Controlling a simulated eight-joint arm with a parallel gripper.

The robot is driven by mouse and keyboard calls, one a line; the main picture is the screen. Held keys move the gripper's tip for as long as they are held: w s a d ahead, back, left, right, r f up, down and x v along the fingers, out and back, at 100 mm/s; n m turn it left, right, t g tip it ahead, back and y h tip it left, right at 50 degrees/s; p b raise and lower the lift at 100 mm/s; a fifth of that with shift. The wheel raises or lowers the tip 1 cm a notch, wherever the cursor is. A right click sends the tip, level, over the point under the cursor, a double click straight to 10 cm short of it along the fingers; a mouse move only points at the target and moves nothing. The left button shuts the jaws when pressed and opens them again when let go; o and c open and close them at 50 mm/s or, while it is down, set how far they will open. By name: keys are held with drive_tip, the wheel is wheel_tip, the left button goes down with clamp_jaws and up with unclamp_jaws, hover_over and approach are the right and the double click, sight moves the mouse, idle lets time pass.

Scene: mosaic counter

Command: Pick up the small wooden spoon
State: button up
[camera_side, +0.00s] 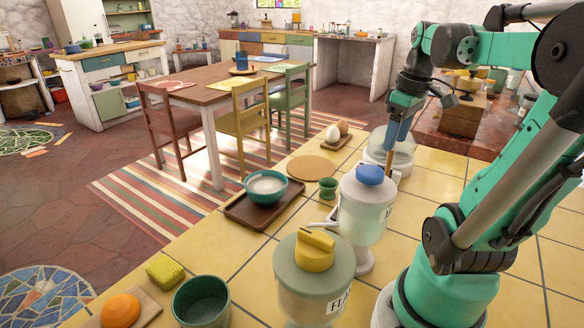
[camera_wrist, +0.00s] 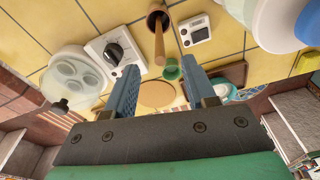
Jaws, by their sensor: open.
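A wooden stick-like piece, which looks like the small wooden spoon (camera_wrist: 159,43), stands in a reddish-brown cup (camera_wrist: 153,22) in the wrist view. Its handle end points between my fingers; its bowl is not visible. In the side view a short brown length of it (camera_side: 391,172) seems to show just below my fingers, behind the blue-knobbed canister. My gripper (camera_side: 392,146) points down there, with its blue fingers close above the wood. In the wrist view my gripper (camera_wrist: 160,68) has its fingers wide apart, with nothing held between them.
A canister with a blue knob (camera_side: 369,175) stands close in front of my gripper. A clear-lidded dish (camera_side: 377,148) is behind it. A small green cup (camera_side: 328,187) and round board (camera_side: 311,166) are to the left. A dial device (camera_wrist: 115,47) and small display device (camera_wrist: 195,31) flank the cup.

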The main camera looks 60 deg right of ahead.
sight(389, 158)
drive_tip(key=shift+w+f, duration=0.15)
drive_tip(key=shift+f, duration=1.2)
drive_tip(key=shift+w+f, duration=0.15)
drive_tip(key=shift+f, duration=1.15)
clamp_jaws()
